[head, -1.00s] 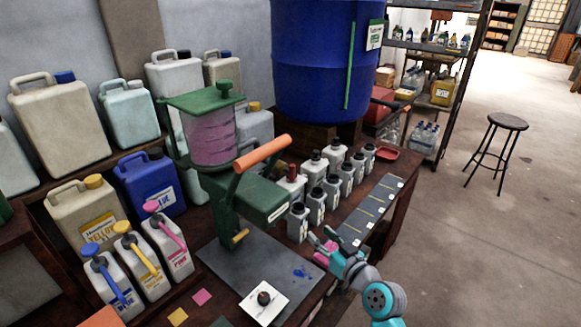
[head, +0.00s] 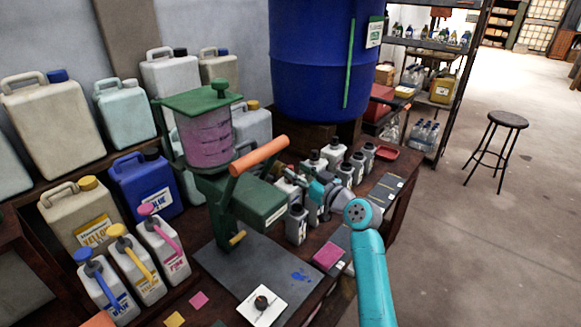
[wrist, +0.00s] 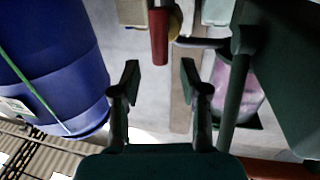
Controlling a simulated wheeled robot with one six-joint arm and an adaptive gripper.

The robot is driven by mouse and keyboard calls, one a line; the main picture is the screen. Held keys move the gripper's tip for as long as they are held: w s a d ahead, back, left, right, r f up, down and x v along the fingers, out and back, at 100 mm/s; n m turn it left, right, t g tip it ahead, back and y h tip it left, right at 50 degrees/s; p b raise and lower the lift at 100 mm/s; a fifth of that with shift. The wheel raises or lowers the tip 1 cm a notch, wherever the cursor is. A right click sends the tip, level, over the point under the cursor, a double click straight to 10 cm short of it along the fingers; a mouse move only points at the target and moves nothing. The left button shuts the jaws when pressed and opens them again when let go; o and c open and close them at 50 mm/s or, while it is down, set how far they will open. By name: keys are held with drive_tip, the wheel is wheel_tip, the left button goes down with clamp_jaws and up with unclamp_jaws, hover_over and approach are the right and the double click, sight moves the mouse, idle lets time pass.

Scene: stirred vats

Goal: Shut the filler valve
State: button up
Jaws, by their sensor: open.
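The filler is a green hand machine (head: 262,206) with a clear hopper (head: 205,140) of pink contents and an orange lever (head: 260,155) raised at a slant. In the wrist view a red handle (wrist: 159,36) hangs by a brass-coloured part (wrist: 175,20); it looks like the valve handle. My gripper (head: 312,191) is at the machine's front right, close to the small bottles. In the wrist view my gripper (wrist: 160,76) is open and empty. The red handle lies beyond the fingertips, in line with the gap. The valve is mostly hidden in the head view.
Several small grey bottles (head: 297,224) stand right beside my gripper. A blue drum (head: 318,60) rises behind them; it also shows in the wrist view (wrist: 50,70). A pink card (head: 327,256) lies on the bench. Open floor lies to the right.

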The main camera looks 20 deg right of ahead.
sight(290, 166)
drive_tip(key=shift+x, duration=1.9)
drive_tip(key=shift+c, duration=0.2)
clamp_jaws()
